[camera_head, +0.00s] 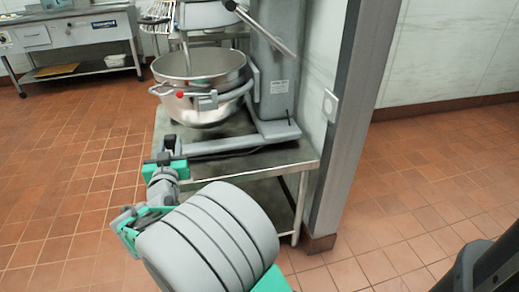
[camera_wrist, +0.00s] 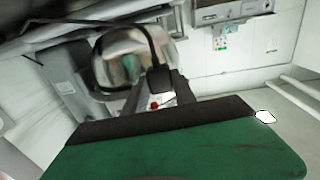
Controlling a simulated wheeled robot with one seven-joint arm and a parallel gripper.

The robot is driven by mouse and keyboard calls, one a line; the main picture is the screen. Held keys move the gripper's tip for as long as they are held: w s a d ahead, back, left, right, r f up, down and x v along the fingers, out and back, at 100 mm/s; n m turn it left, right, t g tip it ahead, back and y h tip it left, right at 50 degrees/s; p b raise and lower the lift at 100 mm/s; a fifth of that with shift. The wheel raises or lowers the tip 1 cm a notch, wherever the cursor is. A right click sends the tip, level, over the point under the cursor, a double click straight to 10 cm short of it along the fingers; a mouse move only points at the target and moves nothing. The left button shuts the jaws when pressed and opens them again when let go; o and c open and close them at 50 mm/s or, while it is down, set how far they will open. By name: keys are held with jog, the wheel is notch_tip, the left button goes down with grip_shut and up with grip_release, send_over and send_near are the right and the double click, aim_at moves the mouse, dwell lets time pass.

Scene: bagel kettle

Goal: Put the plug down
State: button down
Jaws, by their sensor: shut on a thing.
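The plug (camera_wrist: 160,79) is a small black block at the end of a black cord (camera_wrist: 115,22) that arcs over it in the wrist view. My gripper (camera_wrist: 160,90) is shut on the plug, which sits between the far ends of its fingers. In the head view my gripper (camera_head: 168,156) is held near the front left corner of the metal table (camera_head: 245,166), in front of the mixer bowl. The plug is small and hard to make out there. I cannot tell whether it touches any surface.
A large mixer with a steel bowl (camera_head: 201,82) and grey column (camera_head: 273,70) stands on the table. A grey post (camera_head: 345,120) rises at the table's right. A steel bench (camera_head: 75,28) stands at the back left. The tiled floor (camera_head: 70,150) at left is clear.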

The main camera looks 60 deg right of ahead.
jog(key=s+d+m+g+h+p, duration=0.1)
jog(key=s+d+m+g+h, duration=0.1)
jog(key=s+d, duration=0.45)
jog(key=s+d+m+g+h+p, duration=0.1)
jog(key=s+d+m+g, duration=0.2)
jog(key=d, duration=0.7)
jog(key=n+b, duration=0.1)
jog(key=b, duration=0.1)
send_over(275, 159)
jog(key=f, duration=0.9)
jog(key=shift+w+a+f, duration=0.15)
jog(key=shift+a+f, duration=0.05)
jog(key=shift+f, duration=0.05)
jog(key=shift+d+f+b, duration=0.15)
jog(key=shift+f+b, duration=0.85)
jog(key=shift+f, duration=0.8)
jog(key=shift+f, duration=0.2)
jog(key=c, duration=1)
grip_release()
jog(key=shift+r, duration=0.1)
